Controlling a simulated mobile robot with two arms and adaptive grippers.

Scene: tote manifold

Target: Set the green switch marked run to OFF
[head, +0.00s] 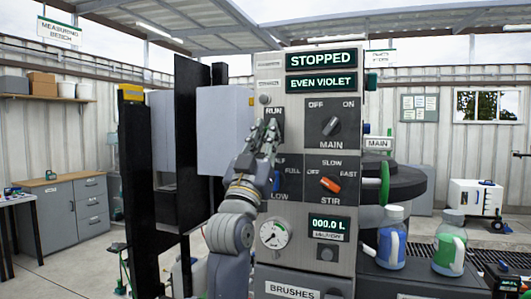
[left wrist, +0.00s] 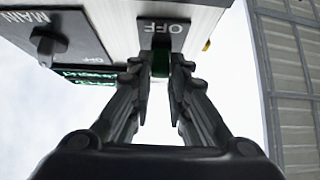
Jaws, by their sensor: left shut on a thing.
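The control panel (head: 307,150) stands in the middle of the head view, its top display reading STOPPED. My left gripper (head: 270,128) is at the RUN plate (head: 275,111), its fingers covering most of that plate and the switch. In the left wrist view the green switch (left wrist: 160,63) shows between the fingertips of my left gripper (left wrist: 161,70), just by the OFF label (left wrist: 163,28). The gripper is shut on the switch. Its exact position is mostly hidden by the fingers. My right gripper is not in view.
The black MAIN knob (head: 332,126) is right of the switch and the orange STIR knob (head: 330,185) is lower right. A gauge (head: 274,234) sits below. Dark upright posts (head: 187,130) stand close left of my arm. Two bottles (head: 392,240) (head: 450,245) stand at right.

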